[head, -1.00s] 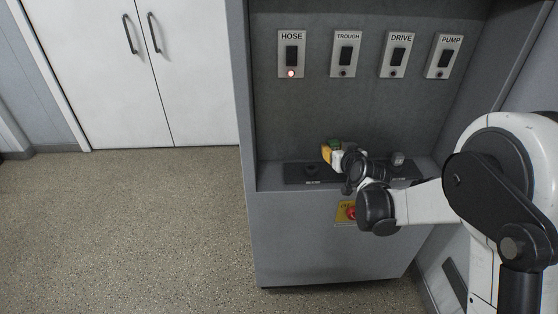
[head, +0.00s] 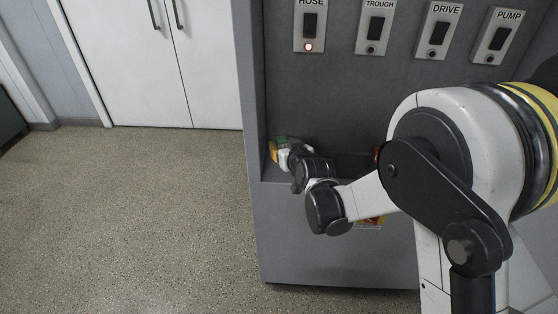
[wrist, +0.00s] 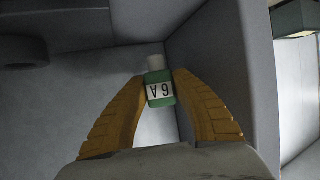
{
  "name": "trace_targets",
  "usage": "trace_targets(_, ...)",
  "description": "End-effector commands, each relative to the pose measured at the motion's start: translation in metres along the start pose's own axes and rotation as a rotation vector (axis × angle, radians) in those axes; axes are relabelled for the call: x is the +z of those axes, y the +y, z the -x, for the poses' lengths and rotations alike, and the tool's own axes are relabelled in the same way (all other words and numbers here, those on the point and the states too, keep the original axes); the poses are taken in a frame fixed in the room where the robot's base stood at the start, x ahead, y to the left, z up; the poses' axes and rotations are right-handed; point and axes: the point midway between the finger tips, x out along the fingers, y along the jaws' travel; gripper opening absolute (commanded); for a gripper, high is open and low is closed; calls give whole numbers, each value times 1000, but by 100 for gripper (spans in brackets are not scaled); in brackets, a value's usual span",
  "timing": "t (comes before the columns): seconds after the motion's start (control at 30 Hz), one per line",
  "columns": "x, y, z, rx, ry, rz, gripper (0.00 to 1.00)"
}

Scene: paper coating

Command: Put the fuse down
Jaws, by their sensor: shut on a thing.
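The fuse (wrist: 159,87) is a small green cylinder with a pale end cap and a white label reading "6A", upside down in the wrist view. My gripper (wrist: 160,84) has its two yellow fingers closed on the fuse's sides. In the head view, my gripper (head: 275,150) is at the left end of the cabinet's recess, close to the left side wall, with a bit of green showing at its tip. Whether the fuse touches a surface cannot be told.
The grey cabinet (head: 330,250) has labelled switch plates on its back panel; the HOSE switch (head: 309,27) has a lit red lamp. A red object (head: 376,155) is partly hidden behind my arm. White double doors (head: 150,70) stand at the left; the floor (head: 130,220) there is clear.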

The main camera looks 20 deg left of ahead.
Motion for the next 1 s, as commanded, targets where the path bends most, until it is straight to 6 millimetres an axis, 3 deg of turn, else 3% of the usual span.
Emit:
trace_targets(0.17, 8, -5, -8, 0, 0, 0, 1)
trace_targets(0.4, 40, -4, -21, 0, 0, -1, 1)
trace_targets(0.77, 41, -4, -21, 0, 0, 0, 1)
trace_targets(0.8, 40, -4, -21, 0, 0, 0, 42)
trace_targets(0.83, 40, -4, -21, 0, 0, 0, 49)
trace_targets(1.0, 40, -4, -21, 0, 0, 0, 49)
